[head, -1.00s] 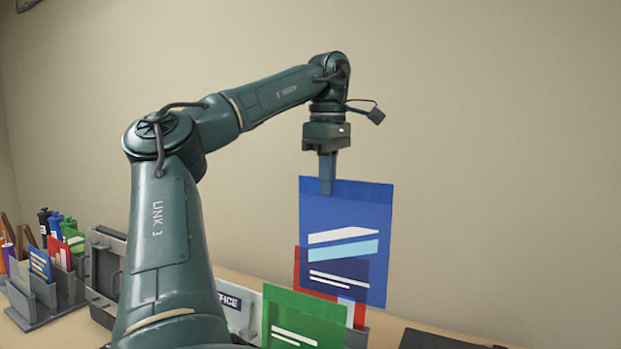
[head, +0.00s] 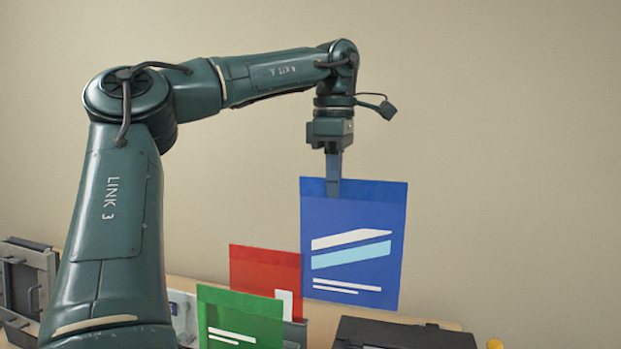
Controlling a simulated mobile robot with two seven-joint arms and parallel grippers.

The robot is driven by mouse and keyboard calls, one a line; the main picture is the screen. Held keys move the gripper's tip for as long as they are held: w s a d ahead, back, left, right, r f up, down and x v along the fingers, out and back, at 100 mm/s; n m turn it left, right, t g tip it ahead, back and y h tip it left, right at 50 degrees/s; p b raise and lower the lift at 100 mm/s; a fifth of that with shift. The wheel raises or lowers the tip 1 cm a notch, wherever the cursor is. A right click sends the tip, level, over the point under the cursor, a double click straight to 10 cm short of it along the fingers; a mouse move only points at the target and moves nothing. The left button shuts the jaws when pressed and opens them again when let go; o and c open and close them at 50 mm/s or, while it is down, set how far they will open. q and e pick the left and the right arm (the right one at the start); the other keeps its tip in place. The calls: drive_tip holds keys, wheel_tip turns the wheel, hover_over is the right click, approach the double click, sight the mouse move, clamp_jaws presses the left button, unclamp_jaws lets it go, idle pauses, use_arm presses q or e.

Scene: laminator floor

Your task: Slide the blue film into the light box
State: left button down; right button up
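The blue film (head: 350,240) is a flat, upright blue sheet with white and light-blue printed bars. My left gripper (head: 333,186) is shut on its top edge, left of the middle, and holds it hanging above the table. The film's lower edge is clear of the red film. I cannot tell for sure which thing is the light box. A dark flat-topped box (head: 400,333) is low at the right, and a grey framed unit with a handle (head: 28,278) is at the far left. My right gripper is not in view.
A red film (head: 262,268) and a green film (head: 240,318) stand upright in a grey holder (head: 295,333), left of the blue film. A small yellow thing (head: 495,344) shows at the bottom right. Part of the table (head: 322,314) is bare. The wall behind is plain.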

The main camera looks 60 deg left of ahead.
sight(401, 184)
use_arm(q)
drive_tip(key=w+d, duration=0.4)
drive_tip(key=d, duration=0.1)
drive_tip(key=w+d, duration=0.3)
drive_tip(key=shift+d, duration=0.2)
drive_tip(key=s+d, duration=0.2)
drive_tip(key=s, duration=0.1)
drive_tip(key=shift+s+d, duration=0.3)
drive_tip(key=shift+d, duration=0.05)
drive_tip(key=shift+f+b, duration=0.35)
drive_tip(key=shift+f, duration=0.15)
drive_tip(key=shift+w+f, duration=0.15)
drive_tip(key=shift+f, duration=0.5)
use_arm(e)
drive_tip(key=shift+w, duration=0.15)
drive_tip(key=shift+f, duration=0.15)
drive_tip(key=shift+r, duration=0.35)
